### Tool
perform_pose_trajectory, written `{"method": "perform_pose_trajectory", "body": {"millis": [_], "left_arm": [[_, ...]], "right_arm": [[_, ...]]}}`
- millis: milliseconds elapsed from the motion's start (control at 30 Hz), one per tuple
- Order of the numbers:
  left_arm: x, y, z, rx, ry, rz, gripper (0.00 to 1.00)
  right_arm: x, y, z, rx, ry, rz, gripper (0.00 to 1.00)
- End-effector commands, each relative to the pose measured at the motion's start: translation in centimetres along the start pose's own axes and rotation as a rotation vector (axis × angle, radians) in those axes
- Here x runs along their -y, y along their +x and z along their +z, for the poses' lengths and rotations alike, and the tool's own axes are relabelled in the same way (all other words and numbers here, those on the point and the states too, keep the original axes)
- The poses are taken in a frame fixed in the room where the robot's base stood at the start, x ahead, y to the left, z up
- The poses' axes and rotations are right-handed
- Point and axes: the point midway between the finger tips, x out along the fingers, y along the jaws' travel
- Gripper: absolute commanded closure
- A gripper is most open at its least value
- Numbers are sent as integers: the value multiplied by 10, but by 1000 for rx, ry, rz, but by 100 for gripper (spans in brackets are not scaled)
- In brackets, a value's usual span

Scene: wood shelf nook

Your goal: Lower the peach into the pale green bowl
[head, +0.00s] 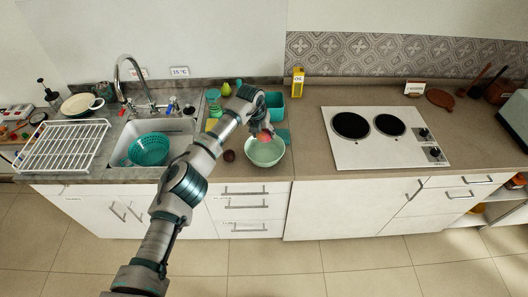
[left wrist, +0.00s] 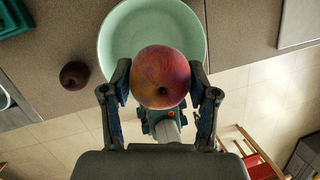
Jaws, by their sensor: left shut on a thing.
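The pale green bowl (head: 265,155) stands on the counter near its front edge, to the right of the sink. It also shows in the left wrist view (left wrist: 117,30). My left gripper (head: 263,132) is over the bowl, pointing down, with its fingers closed on both sides of the peach (left wrist: 161,77). The peach is red and orange and shows small in the head view (head: 264,137). It covers part of the bowl in the left wrist view. I cannot tell how far the peach is above the bowl's bottom. My right gripper is not in view.
A dark round fruit (left wrist: 75,75) lies on the counter left of the bowl. A teal container (head: 274,106) stands behind the bowl. A teal colander (head: 149,149) sits in the sink. The cooktop (head: 380,150) is to the right, with bare counter (head: 308,150) between.

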Motion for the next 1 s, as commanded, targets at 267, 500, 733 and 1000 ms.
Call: {"method": "perform_pose_trajectory", "body": {"millis": [267, 500, 733, 1000], "left_arm": [[0, 2, 0, 0, 0, 0, 90], [-2, 14, -4, 0, 0, -1, 90], [-4, 26, -7, -1, 0, 0, 90], [-6, 40, -10, 0, 0, 0, 90]], "right_arm": [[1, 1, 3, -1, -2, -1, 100], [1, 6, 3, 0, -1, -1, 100], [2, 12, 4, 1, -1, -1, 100], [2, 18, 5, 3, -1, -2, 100]]}}
